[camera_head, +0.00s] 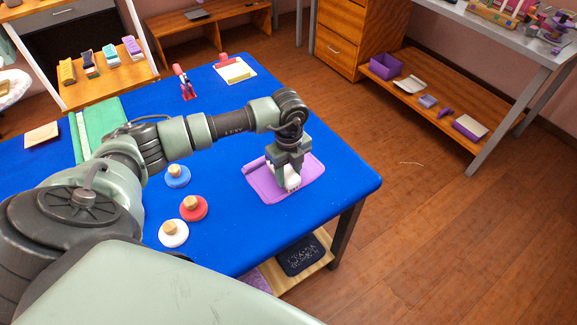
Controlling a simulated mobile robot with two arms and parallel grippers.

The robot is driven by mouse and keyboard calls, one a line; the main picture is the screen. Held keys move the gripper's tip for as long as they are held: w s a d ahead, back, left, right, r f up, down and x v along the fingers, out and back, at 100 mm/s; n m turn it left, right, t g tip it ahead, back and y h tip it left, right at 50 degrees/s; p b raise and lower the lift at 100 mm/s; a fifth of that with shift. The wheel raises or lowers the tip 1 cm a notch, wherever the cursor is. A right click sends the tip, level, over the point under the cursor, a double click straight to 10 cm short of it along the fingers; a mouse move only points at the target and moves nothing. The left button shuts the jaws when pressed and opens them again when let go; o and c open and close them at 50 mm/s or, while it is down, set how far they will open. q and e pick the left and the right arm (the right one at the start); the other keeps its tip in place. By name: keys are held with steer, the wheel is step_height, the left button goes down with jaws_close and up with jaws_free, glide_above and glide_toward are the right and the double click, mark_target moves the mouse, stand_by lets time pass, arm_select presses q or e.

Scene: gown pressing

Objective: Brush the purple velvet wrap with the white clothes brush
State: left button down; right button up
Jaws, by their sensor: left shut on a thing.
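The purple velvet wrap (312,168) lies flat near the right end of the blue table, with a rolled or folded edge along its left side. My left gripper (289,172) points down over the middle of the wrap. It is shut on the white clothes brush (292,183), whose lower part shows below the fingers. The brush is at or just above the wrap; I cannot tell whether it touches. The top of the brush is hidden by the gripper. My right gripper is not in view.
Blue, red and white discs with wooden knobs (193,207) stand left of the wrap. A red-handled tool (184,83) and a cream pad (235,70) lie at the back. The blue table's (330,140) right edge is close to the wrap. A shelf unit (430,100) stands beyond.

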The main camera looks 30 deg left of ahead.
arm_select(q)
steer(key=w, duration=0.1)
steer(key=w+d+b, duration=0.1)
steer(key=shift+w+f, duration=0.15)
steer(key=shift+w, duration=0.15)
steer(key=shift+w+d, duration=0.15)
steer(key=shift+w, duration=0.25)
steer(key=shift+b, duration=0.3)
steer(key=shift+w+d+b, duration=0.3)
steer(key=shift+w+b, duration=0.2)
steer(key=shift+w, duration=0.25)
steer(key=shift+w+d+b, duration=0.25)
steer(key=shift+w+b, duration=0.2)
steer(key=shift+w, duration=0.25)
steer(key=shift+w+d+b, duration=0.25)
steer(key=shift+w+b, duration=0.05)
steer(key=shift+w, duration=0.4)
steer(key=shift+w+d, duration=0.15)
steer(key=shift+w, duration=0.25)
